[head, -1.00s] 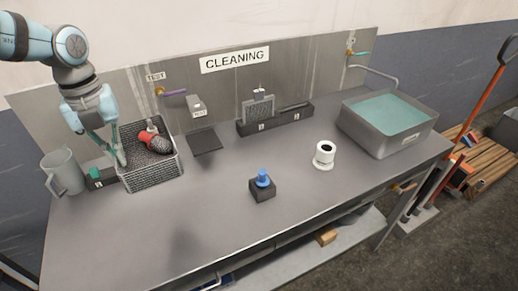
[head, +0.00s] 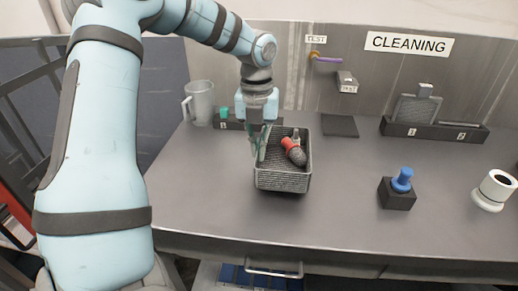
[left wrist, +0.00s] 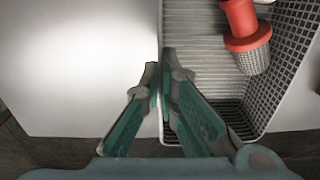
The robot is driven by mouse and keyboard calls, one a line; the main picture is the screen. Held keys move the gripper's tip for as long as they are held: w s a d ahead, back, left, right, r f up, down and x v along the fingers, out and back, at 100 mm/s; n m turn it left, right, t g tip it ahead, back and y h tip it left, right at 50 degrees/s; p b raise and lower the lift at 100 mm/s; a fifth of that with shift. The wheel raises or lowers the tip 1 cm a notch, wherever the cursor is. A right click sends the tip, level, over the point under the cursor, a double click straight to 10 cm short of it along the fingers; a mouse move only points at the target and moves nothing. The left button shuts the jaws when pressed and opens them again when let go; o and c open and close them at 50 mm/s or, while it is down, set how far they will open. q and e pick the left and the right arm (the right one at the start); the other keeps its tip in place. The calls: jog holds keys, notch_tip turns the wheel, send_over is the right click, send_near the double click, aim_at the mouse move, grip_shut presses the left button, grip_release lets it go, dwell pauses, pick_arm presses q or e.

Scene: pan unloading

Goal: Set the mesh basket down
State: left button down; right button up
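The mesh basket (head: 283,181) is a grey, open-topped box at the left part of the grey counter. It looks level; I cannot tell whether its bottom touches the counter. A red part with a grey mesh end (head: 294,151) lies inside it, and it also shows in the left wrist view (left wrist: 246,35). My left gripper (head: 261,153) points down at the basket's left wall. In the left wrist view its green fingers (left wrist: 164,75) are close together on either side of that wall (left wrist: 166,25). My right gripper is in neither view.
A grey jug (head: 199,103) and a dark holder with a green piece (head: 235,124) stand behind left. A dark flat plate (head: 340,126) lies behind right. A black block with a blue knob (head: 397,194) and a white cylinder (head: 494,190) stand right. Counter in front is clear.

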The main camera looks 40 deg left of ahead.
aim_at(259, 164)
pick_arm(q)
notch_tip(259, 164, down, 4)
jog(key=shift+s+r+b, duration=0.1)
jog(key=shift+r+b, duration=0.15)
jog(key=shift+b, duration=0.8)
jog(key=shift+r, duration=0.2)
jog(key=shift+f, duration=0.2)
jog(key=c, duration=1.8)
grip_release()
jog(key=shift+r, duration=0.15)
notch_tip(259, 164, up, 12)
jog(key=p, duration=1.1)
jog(key=shift+r, duration=0.15)
jog(key=shift+a, duration=0.1)
